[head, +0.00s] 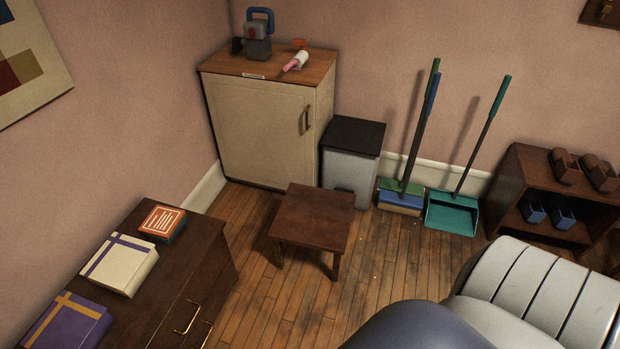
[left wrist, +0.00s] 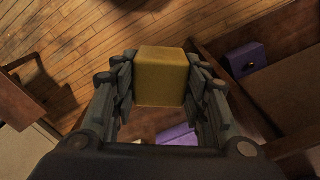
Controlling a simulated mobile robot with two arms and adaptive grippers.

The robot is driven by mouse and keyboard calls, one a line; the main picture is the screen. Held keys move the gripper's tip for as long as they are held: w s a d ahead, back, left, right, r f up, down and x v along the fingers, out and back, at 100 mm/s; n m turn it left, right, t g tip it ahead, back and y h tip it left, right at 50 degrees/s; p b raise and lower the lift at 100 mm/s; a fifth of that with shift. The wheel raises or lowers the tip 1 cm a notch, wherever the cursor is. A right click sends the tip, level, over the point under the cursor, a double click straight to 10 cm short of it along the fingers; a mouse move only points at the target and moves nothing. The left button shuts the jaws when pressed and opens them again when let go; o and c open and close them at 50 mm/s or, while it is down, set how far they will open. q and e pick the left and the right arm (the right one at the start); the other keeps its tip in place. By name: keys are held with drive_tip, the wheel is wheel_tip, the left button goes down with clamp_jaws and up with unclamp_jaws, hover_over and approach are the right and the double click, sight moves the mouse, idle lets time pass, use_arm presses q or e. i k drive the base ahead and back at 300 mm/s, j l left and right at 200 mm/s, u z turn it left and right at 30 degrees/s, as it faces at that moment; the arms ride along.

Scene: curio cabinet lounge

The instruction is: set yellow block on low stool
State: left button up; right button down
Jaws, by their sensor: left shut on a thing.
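The yellow block (left wrist: 162,76) sits between the fingers of my left gripper (left wrist: 160,80) in the left wrist view. The gripper is shut on it, with a finger against each side, and floorboards show beyond it. The low stool (head: 314,217) stands upright on the wooden floor in the middle of the head view, its brown top bare. Neither the block nor my left gripper shows in the head view. My right gripper is in neither view.
A dark chest (head: 200,244) with boxes on top stands left of the stool. Behind the stool are a cream cabinet (head: 258,132) and a grey bin (head: 350,165). A broom (head: 402,194), a teal dustpan (head: 452,213) and a shoe rack (head: 522,163) stand to the right.

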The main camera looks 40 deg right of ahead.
sight(315, 213)
drive_tip(key=i+l, duration=0.15)
drive_tip(key=l, duration=0.35)
drive_tip(key=i+l, duration=0.1)
drive_tip(key=l, duration=0.35)
drive_tip(key=i+l, duration=0.15)
drive_tip(key=l, duration=0.35)
drive_tip(key=i+l, duration=0.1)
drive_tip(key=l, duration=0.35)
drive_tip(key=i+l, duration=0.15)
drive_tip(key=l, duration=0.35)
drive_tip(key=i+l, duration=0.15)
drive_tip(key=l, duration=0.3)
drive_tip(key=i+l, duration=0.1)
drive_tip(key=l, duration=0.4)
drive_tip(key=i+l, duration=0.15)
drive_tip(key=l, duration=0.3)
